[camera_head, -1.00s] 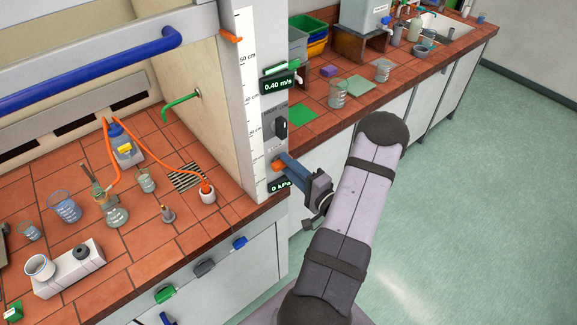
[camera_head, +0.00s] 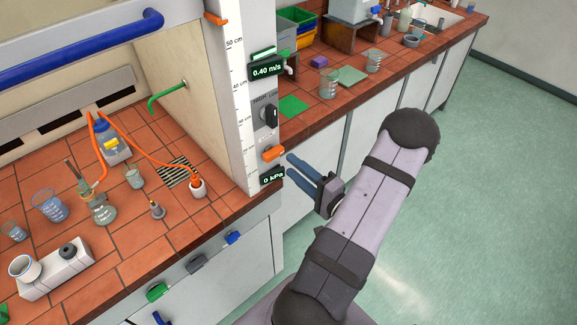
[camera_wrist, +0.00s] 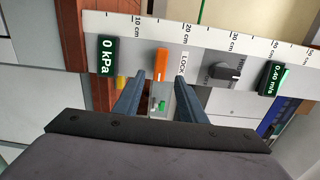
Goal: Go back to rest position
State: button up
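My gripper (camera_head: 297,167) is in front of the fume hood's side post, a little to the right of the orange lock lever (camera_head: 273,153). Its two blue fingers are apart with nothing between them, so it is open and empty. In the wrist view the fingertips (camera_wrist: 160,80) point at the post, with the orange lever (camera_wrist: 161,64) just beyond them and a gap to it. The lever sits beside the LOCK label.
The post (camera_head: 233,100) carries a black knob (camera_head: 269,115) and displays reading 0.40 m/s (camera_head: 267,70) and 0 kPa (camera_head: 272,176). Glassware and a hotplate (camera_head: 55,270) stand on the left tiled bench. Beakers stand on the right bench. The green floor (camera_head: 470,200) at right is clear.

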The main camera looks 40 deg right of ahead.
jog(key=shift+s, duration=0.45)
